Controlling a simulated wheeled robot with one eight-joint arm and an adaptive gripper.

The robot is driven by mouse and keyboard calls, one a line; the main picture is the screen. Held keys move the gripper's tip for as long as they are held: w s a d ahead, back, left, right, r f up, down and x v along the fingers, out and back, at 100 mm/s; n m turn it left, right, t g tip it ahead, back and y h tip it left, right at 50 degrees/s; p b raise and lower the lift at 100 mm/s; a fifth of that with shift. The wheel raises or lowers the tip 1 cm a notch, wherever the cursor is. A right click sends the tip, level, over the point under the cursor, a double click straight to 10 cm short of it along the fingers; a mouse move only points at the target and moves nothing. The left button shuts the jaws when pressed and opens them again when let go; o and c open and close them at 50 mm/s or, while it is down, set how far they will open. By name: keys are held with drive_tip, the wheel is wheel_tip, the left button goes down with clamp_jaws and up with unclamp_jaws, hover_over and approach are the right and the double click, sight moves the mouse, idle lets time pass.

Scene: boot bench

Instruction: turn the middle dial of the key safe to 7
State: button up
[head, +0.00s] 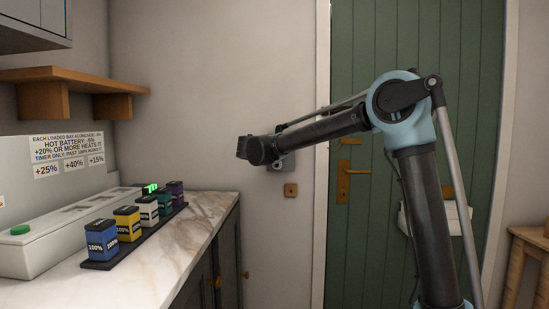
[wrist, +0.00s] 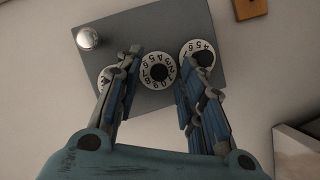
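The key safe (wrist: 140,30) is a grey box on the pale wall, with a round silver knob (wrist: 88,37) and a row of three white numbered dials with black centres. The middle dial (wrist: 157,70) lies between my gripper's (wrist: 160,66) two fingers, which are apart; contact with its rim cannot be told. The left dial (wrist: 105,76) is partly hidden by one finger, the right dial (wrist: 197,52) partly by the other. Which digit the middle dial is set to cannot be told. In the head view my gripper (head: 244,148) covers much of the key safe (head: 287,162).
A small orange-brown plate (head: 291,190) is on the wall below the key safe. A marble counter (head: 205,211) with several coloured batteries on a dark strip stands left. A green door (head: 385,130) with a brass handle is right. A wooden shelf (head: 75,80) is upper left.

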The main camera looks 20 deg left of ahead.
drive_tip(key=v, duration=0.8)
drive_tip(key=shift+f, duration=0.1)
